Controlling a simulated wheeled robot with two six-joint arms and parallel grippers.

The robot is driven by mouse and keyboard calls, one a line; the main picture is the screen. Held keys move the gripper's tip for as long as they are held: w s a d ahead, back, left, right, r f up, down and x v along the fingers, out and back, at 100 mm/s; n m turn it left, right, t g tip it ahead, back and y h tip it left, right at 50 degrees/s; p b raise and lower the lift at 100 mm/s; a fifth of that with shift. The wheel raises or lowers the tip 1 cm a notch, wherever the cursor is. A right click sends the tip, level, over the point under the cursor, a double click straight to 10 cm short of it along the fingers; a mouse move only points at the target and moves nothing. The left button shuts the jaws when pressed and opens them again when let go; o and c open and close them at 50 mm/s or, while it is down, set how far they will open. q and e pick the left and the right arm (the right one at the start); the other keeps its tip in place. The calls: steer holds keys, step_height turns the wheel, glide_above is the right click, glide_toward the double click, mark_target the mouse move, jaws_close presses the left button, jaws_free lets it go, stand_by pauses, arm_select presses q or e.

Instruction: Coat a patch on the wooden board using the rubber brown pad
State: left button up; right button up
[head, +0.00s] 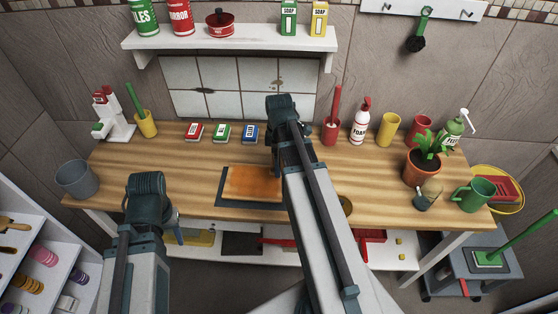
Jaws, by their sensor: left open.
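The wooden board (231,188) lies on the worktop left of my right arm, with an orange-brown patch (258,178) over much of its face and a dark border around it. My left gripper (178,234) is low at the front edge of the worktop, left of the board, mostly behind its own arm. It is open, and I see nothing held in it. My right arm reaches over the worktop beside the board and hides its right end. My right gripper is hidden behind that arm. I cannot make out the brown rubber pad.
Red (194,131), green (221,132) and blue (250,132) packs lie behind the board. A grey bucket (76,178) stands at the left end. The worktop left of the board is clear.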

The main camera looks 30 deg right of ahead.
steer(key=shift+r, duration=0.35)
step_height(320, 180, up, 3)
steer(key=p, duration=0.3)
steer(key=shift+f, duration=0.1)
stand_by(0.7)
